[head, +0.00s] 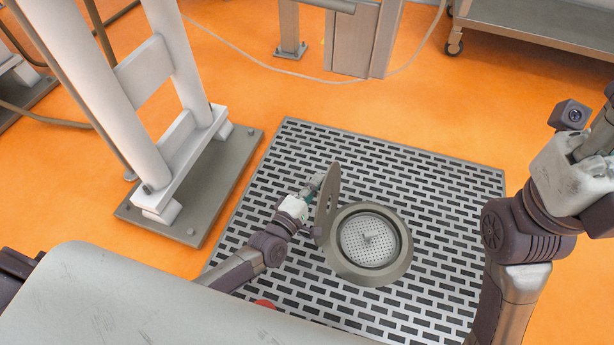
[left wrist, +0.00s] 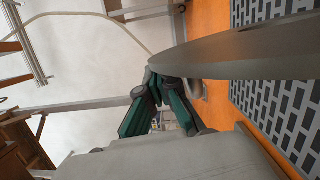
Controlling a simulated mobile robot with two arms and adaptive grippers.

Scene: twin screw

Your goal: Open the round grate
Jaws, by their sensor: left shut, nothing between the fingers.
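The round grate lid (head: 327,203) stands tilted up on edge at the left side of the round drain (head: 370,241), so the drain is uncovered. A perforated strainer shows inside the drain ring. My left gripper (head: 316,184) is at the lid's left side, close to its upper part; its fingertips are partly hidden by the lid. In the left wrist view the lid is a grey edge-on disc (left wrist: 240,57) reaching in from the right, right by the shut green fingers (left wrist: 157,84). I cannot tell if they touch. My right arm is at the right; its gripper fingers are not seen.
A slotted metal floor panel (head: 440,200) surrounds the drain. A white two-post stand (head: 175,150) on a grey base plate is at the left. A steel post (head: 362,38) and a wheeled metal cart (head: 545,30) stand behind. Orange floor between them is clear except for a cable.

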